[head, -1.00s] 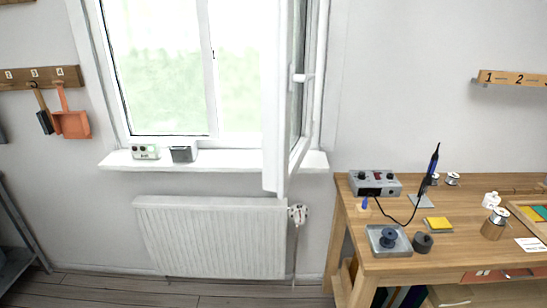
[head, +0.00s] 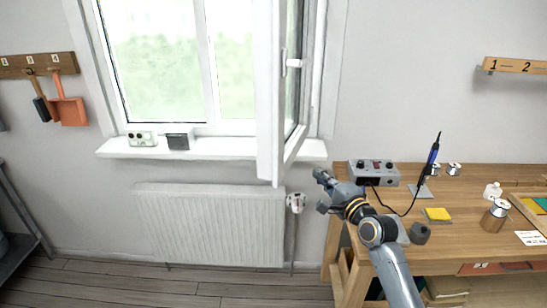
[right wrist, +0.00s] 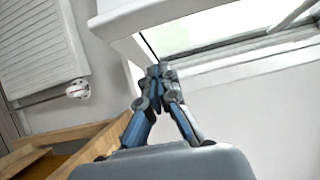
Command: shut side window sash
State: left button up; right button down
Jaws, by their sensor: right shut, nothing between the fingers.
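The side window sash (head: 270,95) stands swung open into the room, with its white frame seen nearly edge-on and its handle (head: 292,63) on the right face. Its lower corner hangs over the sill (head: 220,148). My right gripper (head: 318,173) is shut and empty, to the right of the sash's lower corner and a little below the sill's right end. In the right wrist view the shut fingertips (right wrist: 158,70) overlap the sash's lower edge (right wrist: 135,18); I cannot tell whether they touch. My left gripper is not in view.
A workbench (head: 465,225) with a soldering station (head: 374,173), an upright iron (head: 432,155) and spools stands at right, under my right arm. A radiator (head: 210,225) is below the sill. Two small boxes, one grey (head: 178,141), sit on the sill's left half.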

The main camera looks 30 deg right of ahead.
jog(key=w+a+p, duration=0.1)
jog(key=w+p, duration=0.2)
jog(key=w, duration=0.9)
jog(key=shift+w+a, duration=0.3)
jog(key=shift+a, duration=0.05)
jog(key=shift+f, duration=0.1)
